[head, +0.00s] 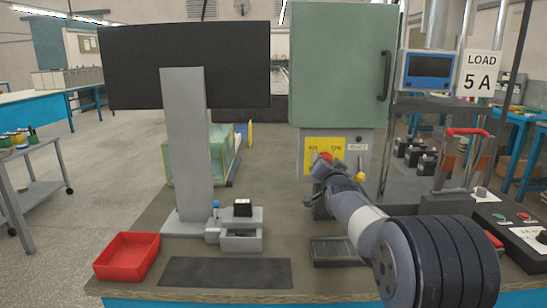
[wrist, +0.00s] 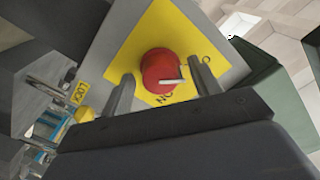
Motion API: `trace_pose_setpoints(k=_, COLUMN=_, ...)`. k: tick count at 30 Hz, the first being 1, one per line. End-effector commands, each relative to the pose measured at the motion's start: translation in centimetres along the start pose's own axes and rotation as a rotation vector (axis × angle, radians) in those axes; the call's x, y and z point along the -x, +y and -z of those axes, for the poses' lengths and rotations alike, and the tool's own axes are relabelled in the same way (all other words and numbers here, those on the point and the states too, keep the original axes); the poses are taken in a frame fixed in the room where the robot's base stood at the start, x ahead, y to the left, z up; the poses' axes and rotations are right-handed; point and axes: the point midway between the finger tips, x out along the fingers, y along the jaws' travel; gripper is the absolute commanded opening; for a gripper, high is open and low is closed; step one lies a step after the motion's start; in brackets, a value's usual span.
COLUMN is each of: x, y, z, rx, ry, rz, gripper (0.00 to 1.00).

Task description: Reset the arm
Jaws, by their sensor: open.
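My arm reaches in from the lower right in the head view. My gripper (head: 324,172) is in front of the yellow switch plate (head: 340,146) on the grey box under the green cabinet (head: 342,70). In the wrist view, a round red knob (wrist: 156,66) with a white pointer sits on the yellow plate, with the word ON partly hidden. The two fingers of my gripper (wrist: 162,82) are open, one on each side of the knob. I cannot tell whether they touch it. Nothing shows as held.
A yellow knob (head: 361,177) is on the box just right of my gripper. A red tray (head: 127,256), a dark mat (head: 225,272) and a small grey fixture (head: 241,229) are on the bench at left. A load tester sign (head: 480,73) stands at right.

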Motion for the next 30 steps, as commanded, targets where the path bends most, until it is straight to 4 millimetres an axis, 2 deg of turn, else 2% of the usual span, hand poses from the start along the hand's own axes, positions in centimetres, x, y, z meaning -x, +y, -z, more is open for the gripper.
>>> trace_pose_setpoints(k=8, x=1.4, y=-0.1, z=0.1, rx=0.006, ry=0.001, rz=0.0, gripper=0.59)
trace_pose_setpoints(k=26, x=11.0, y=-0.1, z=0.1, rx=0.007, ry=0.001, rz=0.001, gripper=0.59)
trace_pose_setpoints(k=30, x=8.3, y=0.1, z=-0.1, rx=0.007, ry=-0.001, rz=-0.001, gripper=0.59)
